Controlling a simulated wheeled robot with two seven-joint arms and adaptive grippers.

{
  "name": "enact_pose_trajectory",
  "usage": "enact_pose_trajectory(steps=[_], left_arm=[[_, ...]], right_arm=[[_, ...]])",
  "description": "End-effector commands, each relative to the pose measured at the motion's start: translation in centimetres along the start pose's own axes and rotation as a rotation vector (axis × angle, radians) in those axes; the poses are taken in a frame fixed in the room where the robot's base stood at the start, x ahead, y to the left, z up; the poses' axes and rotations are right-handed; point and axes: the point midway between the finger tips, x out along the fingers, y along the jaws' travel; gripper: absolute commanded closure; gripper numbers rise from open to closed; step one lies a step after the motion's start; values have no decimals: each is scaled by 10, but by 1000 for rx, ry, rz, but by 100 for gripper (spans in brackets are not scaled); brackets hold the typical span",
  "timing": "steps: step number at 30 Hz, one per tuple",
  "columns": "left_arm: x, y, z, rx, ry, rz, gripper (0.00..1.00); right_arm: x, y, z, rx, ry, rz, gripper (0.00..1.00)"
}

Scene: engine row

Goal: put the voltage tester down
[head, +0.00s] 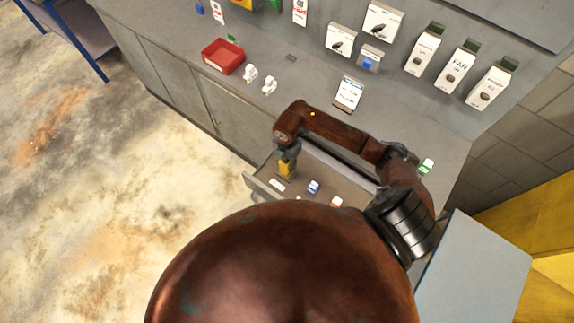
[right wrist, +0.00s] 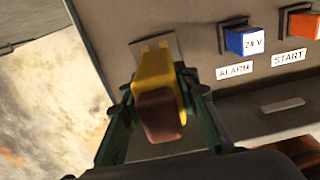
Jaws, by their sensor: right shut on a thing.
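The voltage tester (right wrist: 152,75) is yellow with a dark red end. My right gripper (right wrist: 156,92) is shut on it, with a green finger on each side. In the head view the yellow tester (head: 285,168) hangs below my right gripper (head: 287,158), at the left end of an open drawer (head: 262,188). A pale plate (right wrist: 168,42) shows behind the tester in the right wrist view. I cannot tell whether the tester touches the drawer floor. My left gripper is not in view.
In the drawer are a blue "24 V" part (right wrist: 245,40) by an ALARM label (right wrist: 234,71) and an orange part (right wrist: 302,24) by a START label (right wrist: 289,58). The counter above holds a red bin (head: 223,56), white parts (head: 269,85) and several boxes.

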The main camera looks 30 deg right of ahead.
Motion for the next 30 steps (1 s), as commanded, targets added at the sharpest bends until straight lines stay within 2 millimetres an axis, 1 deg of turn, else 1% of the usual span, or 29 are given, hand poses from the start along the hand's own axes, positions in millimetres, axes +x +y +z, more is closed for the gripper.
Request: enact_pose_trajectory(steps=[5, 9, 12, 22, 23, 30], left_arm=[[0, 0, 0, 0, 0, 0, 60], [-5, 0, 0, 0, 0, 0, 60], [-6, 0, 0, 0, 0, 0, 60], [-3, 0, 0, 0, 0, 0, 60], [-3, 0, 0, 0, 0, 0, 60], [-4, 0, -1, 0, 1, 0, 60]], right_arm=[[9, 6, 6, 0, 0, 1, 100], [29, 4, 4, 1, 2, -1, 100], [38, 5, 5, 1, 0, 1, 100], [42, 5, 5, 0, -1, 1, 100], [42, 5, 5, 0, -1, 0, 70], [41, 5, 5, 0, -1, 0, 54]])
